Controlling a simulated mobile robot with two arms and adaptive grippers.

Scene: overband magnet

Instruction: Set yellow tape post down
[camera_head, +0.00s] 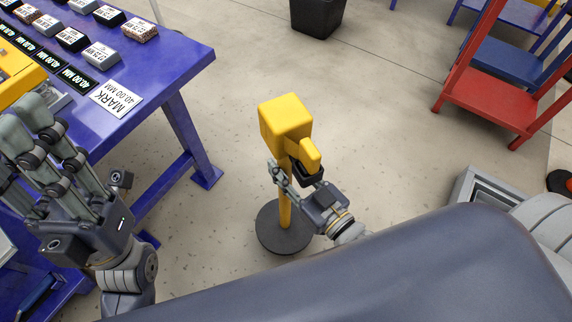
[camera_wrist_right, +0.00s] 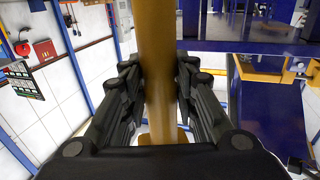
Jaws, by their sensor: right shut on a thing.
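The yellow tape post (camera_head: 287,122) has a blocky yellow head, a thin pole and a round dark base (camera_head: 284,236). It stands about upright over the open floor, right of the blue table. I cannot tell whether its base touches the floor. My right gripper (camera_head: 292,176) is shut on the pole just below the head. In the right wrist view the pole (camera_wrist_right: 157,50) runs between both fingers of my right gripper (camera_wrist_right: 159,92). My left gripper (camera_head: 48,145) is open and empty beside the blue table at the left.
The blue table (camera_head: 172,58) at the left holds dark and light blocks, number labels and a MARK card (camera_head: 117,98). A black bin (camera_head: 317,17) stands at the back. A red step unit (camera_head: 492,100) is at the right. Floor around the post is clear.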

